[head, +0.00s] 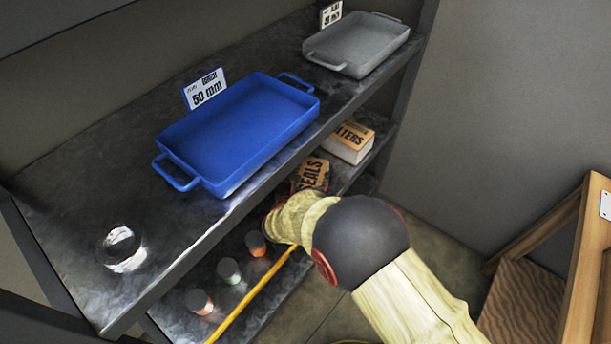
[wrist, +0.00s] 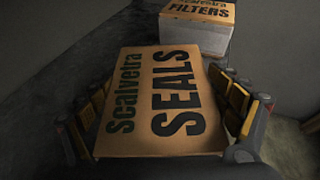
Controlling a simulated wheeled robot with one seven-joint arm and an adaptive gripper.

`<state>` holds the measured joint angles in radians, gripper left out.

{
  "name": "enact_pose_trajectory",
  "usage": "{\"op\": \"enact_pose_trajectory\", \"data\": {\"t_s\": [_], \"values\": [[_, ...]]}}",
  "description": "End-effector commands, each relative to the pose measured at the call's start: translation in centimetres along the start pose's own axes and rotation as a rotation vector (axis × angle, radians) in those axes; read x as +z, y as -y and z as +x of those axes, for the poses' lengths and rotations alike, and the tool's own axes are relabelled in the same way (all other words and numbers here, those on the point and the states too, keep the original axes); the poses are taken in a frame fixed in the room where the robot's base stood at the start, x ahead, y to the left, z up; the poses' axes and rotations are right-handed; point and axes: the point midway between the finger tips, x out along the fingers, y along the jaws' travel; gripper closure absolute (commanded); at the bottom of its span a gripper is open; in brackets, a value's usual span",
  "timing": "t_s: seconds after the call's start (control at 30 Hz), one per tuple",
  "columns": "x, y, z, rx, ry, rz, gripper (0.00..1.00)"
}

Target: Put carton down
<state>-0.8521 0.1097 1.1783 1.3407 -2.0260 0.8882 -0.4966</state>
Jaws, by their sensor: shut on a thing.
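The carton, a brown box marked "Scalvetra SEALS" (wrist: 165,105), fills the middle of the wrist view. My gripper (wrist: 165,110) is shut on it, with one padded finger against each side. In the head view the seals carton (head: 313,174) shows just beyond my wrist, at the lower shelf (head: 352,172). My arm hides part of it there, and its underside is hidden, so I cannot tell whether it touches the shelf.
A white and brown filters carton (head: 348,143) stands on the lower shelf just beyond. Overhead, the upper shelf (head: 75,190) holds a blue tray (head: 235,140), a grey tray (head: 357,45) and a clear round object (head: 122,247). Several small capped containers (head: 230,270) stand lower left.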

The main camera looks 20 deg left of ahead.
Motion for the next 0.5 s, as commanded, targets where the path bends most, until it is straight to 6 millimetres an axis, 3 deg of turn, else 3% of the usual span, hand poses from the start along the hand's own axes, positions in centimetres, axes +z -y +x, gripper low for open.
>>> {"op": "enact_pose_trajectory", "data": {"t_s": [0.03, 0.07, 0.2, 0.5], "values": [[0.00, -0.04, 0.06, 0.000, 0.002, 0.001, 0.62], [-0.18, 0.01, 0.06, 0.000, 0.000, -0.001, 0.09], [-0.17, 0.02, 0.05, 0.000, -0.001, -0.001, 0.01], [-0.17, 0.01, 0.05, 0.000, -0.001, -0.001, 0.00]]}}
